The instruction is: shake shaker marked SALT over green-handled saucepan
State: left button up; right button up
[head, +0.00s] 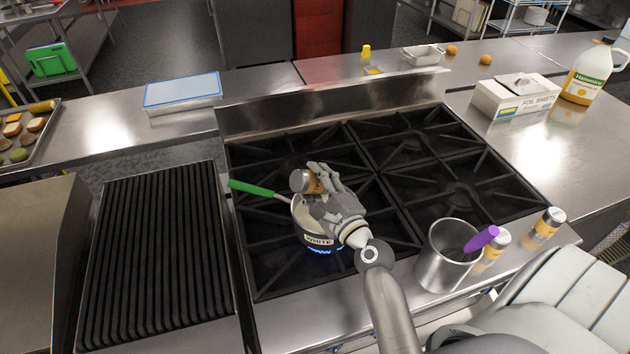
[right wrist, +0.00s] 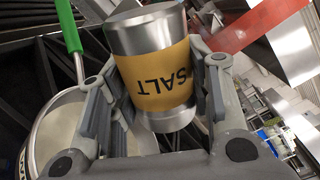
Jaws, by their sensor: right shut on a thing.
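The shaker marked SALT (right wrist: 155,70) is a metal cylinder with a yellow-orange label, and its lettering shows upside down in the right wrist view. My right gripper (head: 322,182) is shut on it and holds it tilted above the saucepan. The shaker also shows in the head view (head: 303,181). The saucepan (head: 312,237) has a green handle (head: 252,188) pointing left, a label reading WHITE and pale contents. It sits on a front burner with a blue flame under it. The gripper hides much of its opening. My left gripper is not in view.
A metal pot (head: 446,262) with a purple-handled utensil (head: 482,238) stands at the stove's front right. Two similar shakers (head: 545,225) (head: 494,247) stand beside it. A ribbed grill (head: 158,255) lies left. A foil box (head: 515,95) and jug (head: 595,72) stand at the right. The rear burners are clear.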

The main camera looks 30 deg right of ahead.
notch_tip(320, 180, down, 3)
jog(key=shift+f+b, duration=0.1)
jog(key=shift+b, duration=1)
notch_tip(320, 180, up, 4)
jog(key=p, duration=0.3)
jog(key=shift+f+p, duration=0.15)
jog(key=shift+p, duration=0.25)
notch_tip(320, 180, down, 4)
jog(key=b, duration=0.3)
jog(key=shift+r, duration=0.25)
notch_tip(320, 180, up, 4)
jog(key=p, duration=0.3)
jog(key=shift+f, duration=0.25)
notch_tip(320, 180, down, 4)
jog(key=b, duration=0.2)
jog(key=shift+r+b, duration=0.2)
jog(key=shift+b, duration=0.1)
notch_tip(320, 180, up, 4)
jog(key=p, duration=0.3)
jog(key=shift+f+p, duration=0.2)
jog(key=shift+p, duration=0.15)
jog(key=shift+f, duration=0.15)
